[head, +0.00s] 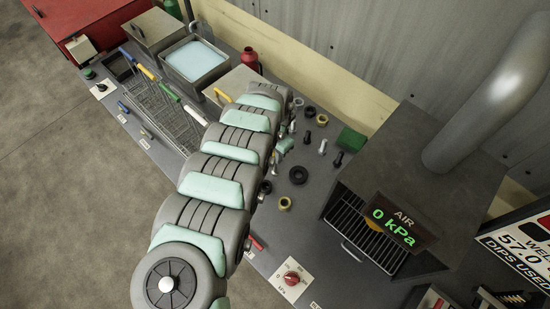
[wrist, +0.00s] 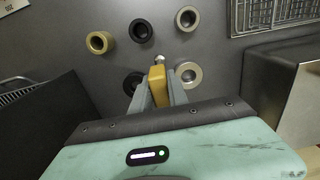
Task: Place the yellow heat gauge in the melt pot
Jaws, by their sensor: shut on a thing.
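My gripper (wrist: 156,94) is shut on a yellow block-like piece with a small pale tip, which looks like the yellow heat gauge (wrist: 157,76). It is held between the two grey fingers over the grey bench, among ring parts. In the head view the gripper (head: 284,146) is at the end of my arm, and its fingertips and the held piece cannot be made out. An open grey tank (head: 207,82) with pale blue contents stands at the back left and may be the melt pot. My gripper is well to the right of it.
Several rings and bolts lie around the gripper, including a gold ring (wrist: 98,42) and a silver ring (wrist: 188,75). Wire baskets (head: 165,110) with coloured handles stand left of my arm. A red bottle (head: 250,60) is beside the tank. A dark hood (head: 430,150) stands at right.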

